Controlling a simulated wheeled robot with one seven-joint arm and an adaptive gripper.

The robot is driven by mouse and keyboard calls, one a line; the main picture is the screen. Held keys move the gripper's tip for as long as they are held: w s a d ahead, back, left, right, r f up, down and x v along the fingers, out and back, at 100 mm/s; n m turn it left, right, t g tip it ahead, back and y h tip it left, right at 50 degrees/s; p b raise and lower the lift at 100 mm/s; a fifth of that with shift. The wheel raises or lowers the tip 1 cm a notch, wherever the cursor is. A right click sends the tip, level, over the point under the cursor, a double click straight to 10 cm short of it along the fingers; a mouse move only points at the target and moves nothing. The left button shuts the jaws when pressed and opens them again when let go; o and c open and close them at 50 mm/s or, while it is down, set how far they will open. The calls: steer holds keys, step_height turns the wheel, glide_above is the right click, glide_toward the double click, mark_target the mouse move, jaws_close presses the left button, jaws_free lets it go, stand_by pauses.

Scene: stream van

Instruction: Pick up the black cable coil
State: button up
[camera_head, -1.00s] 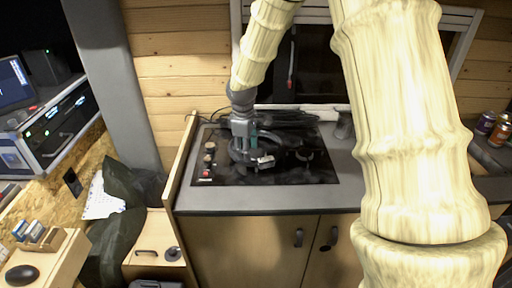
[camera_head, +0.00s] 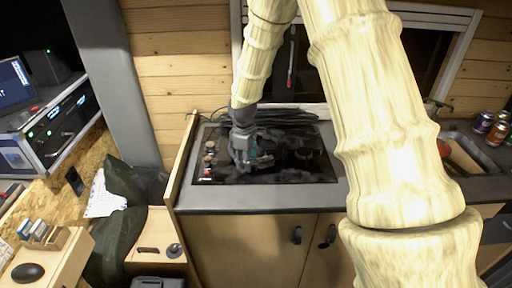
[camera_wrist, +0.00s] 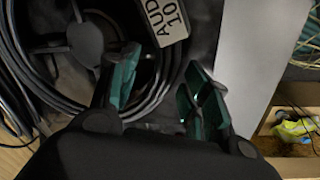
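The black cable coil (camera_wrist: 155,98) fills the upper left of the wrist view, with its loops lying around a dark cross-shaped part. A white tag with black lettering (camera_wrist: 165,20) sits at its edge. My gripper (camera_wrist: 163,95) has its two green-padded fingers apart. The left finger overlaps the coil's loops, and the right finger is outside them over a dark surface. Part of the coil's front strand lies between the fingers; I cannot tell whether they touch it. In the head view my gripper (camera_head: 245,165) is low over the black hob (camera_head: 215,140), where the coil is hard to make out.
Dark cables (camera_head: 285,118) lie along the hob's back. A wooden partition (camera_head: 182,160) stands close on the left. The grey counter edge (camera_head: 240,202) runs in front. Cans (camera_head: 490,128) and a sink (camera_head: 465,155) are at right.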

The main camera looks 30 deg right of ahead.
jaws_close()
steer(key=shift+w+r, duration=0.1)
steer(key=shift+r, duration=0.05)
